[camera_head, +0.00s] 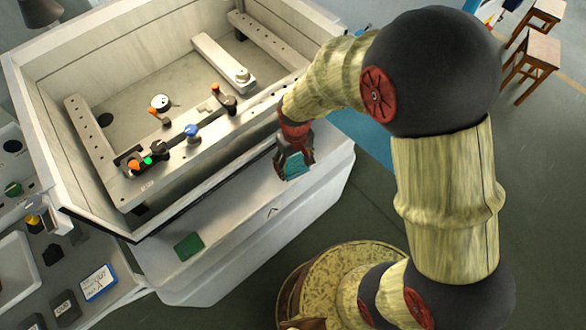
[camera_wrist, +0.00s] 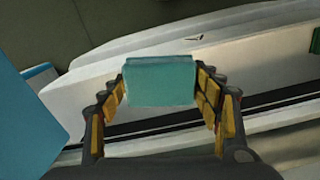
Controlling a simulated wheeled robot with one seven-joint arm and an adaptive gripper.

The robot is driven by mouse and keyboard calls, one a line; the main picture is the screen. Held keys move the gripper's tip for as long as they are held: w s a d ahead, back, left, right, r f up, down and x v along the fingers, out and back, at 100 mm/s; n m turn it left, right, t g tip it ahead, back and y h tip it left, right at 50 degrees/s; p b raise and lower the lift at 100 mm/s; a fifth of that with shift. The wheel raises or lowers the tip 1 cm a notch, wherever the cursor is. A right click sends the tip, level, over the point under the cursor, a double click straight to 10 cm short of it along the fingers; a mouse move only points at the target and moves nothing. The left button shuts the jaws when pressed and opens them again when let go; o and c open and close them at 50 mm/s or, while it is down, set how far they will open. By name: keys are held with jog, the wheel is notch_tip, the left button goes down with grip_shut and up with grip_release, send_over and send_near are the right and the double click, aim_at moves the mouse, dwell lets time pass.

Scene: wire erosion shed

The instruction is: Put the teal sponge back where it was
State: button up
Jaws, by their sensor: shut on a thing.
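The teal sponge (camera_head: 293,166) is between the fingers of my gripper (camera_head: 292,155) in the head view. My gripper is shut on it, at the right end of the machine's front ledge. In the wrist view the teal sponge (camera_wrist: 160,82) fills the space between the yellow-padded fingers of my gripper (camera_wrist: 165,95), with its upper edge showing clear of them. The pale ledge lies behind it in that view. I cannot tell whether the sponge touches the ledge.
A green block (camera_head: 188,246) lies on the pale front ledge (camera_head: 240,215). The open machine tank (camera_head: 50,130) has a raised rim and holds a bar with several coloured knobs. A blue-edged sign (camera_head: 98,283) is at lower left.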

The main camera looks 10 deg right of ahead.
aim_at(287, 170)
jog(key=s+a+n, duration=0.2)
jog(key=s+a, duration=0.2)
jog(key=s, duration=0.3)
jog(key=w+f, duration=0.1)
jog(key=w, duration=0.1)
jog(key=w+d+f+b, duration=0.1)
jog(key=w, duration=0.2)
jog(key=w+f+b, duration=0.1)
jog(key=w+f, duration=0.1)
jog(key=shift+w+d, duration=0.2)
jog(key=shift+d, duration=0.05)
jog(key=w+f+b, duration=0.1)
jog(key=w+f, duration=0.1)
jog(key=w+d+f+b, duration=0.1)
jog(key=w+f, duration=0.2)
jog(key=shift+d+f, duration=0.1)
jog(key=shift+f, duration=0.05)
jog(key=shift+w+f, duration=0.1)
jog(key=shift+f, duration=0.15)
jog(key=f+b, duration=0.2)
jog(key=f, duration=0.1)
jog(key=shift+w+d+f, duration=0.1)
jog(key=shift+w+f, duration=0.1)
jog(key=o, duration=1.3)
jog(key=shift+f, duration=0.1)
jog(key=shift+o, duration=0.2)
